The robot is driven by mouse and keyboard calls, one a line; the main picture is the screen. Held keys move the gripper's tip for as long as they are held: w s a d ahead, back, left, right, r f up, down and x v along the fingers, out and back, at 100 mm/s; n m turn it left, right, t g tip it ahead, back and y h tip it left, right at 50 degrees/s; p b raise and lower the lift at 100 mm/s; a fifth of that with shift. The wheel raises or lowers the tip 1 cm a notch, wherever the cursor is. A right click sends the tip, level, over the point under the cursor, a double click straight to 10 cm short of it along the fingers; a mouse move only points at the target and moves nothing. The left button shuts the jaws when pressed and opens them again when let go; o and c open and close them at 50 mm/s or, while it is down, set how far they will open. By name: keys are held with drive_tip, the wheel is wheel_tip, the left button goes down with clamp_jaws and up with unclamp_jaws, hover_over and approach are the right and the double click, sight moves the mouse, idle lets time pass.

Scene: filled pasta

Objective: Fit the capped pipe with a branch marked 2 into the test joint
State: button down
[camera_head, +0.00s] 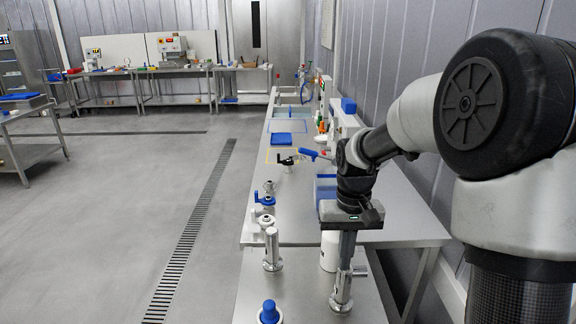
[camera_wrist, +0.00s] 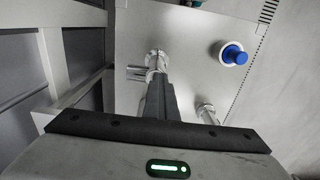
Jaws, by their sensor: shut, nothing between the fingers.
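My gripper (camera_head: 346,262) points down at the near right of the steel bench, its fingers together and empty. Its fingertips also show in the wrist view (camera_wrist: 157,78). A steel pipe with a side branch (camera_head: 341,292) stands upright just below the fingertips; it also shows in the wrist view (camera_wrist: 155,58), its upper part partly covered by the fingers. I cannot tell whether they touch it. A second upright steel pipe (camera_head: 272,250) stands to the left, also seen in the wrist view (camera_wrist: 207,113). No mark 2 is readable, and I cannot tell which fitting is the test joint.
A blue-topped piece (camera_head: 268,313) with a pale base stands at the near left. Blue and steel fittings (camera_head: 264,200) line the bench's left edge. A white cylinder (camera_head: 329,250) and a blue bin (camera_head: 325,190) stand beside my gripper. Some near bench top is clear.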

drive_tip(key=c, duration=2.5)
unclamp_jaws()
drive_tip(key=shift+d+r, duration=0.2)
drive_tip(key=o, duration=0.5)
drive_tip(key=shift+d, duration=0.1)
drive_tip(key=shift+c, duration=0.2)
drive_tip(key=shift+r, duration=0.1)
wheel_tip(320, 180, up, 17)
drive_tip(key=p, duration=0.2)
drive_tip(key=s+r+t+p, duration=0.3)
drive_tip(key=s+t+p, duration=0.1)
drive_tip(key=s, duration=1.6)
drive_tip(key=shift+s+t+p, duration=0.3)
drive_tip(key=shift+t, duration=0.5)
drive_tip(key=shift+o, duration=0.3)
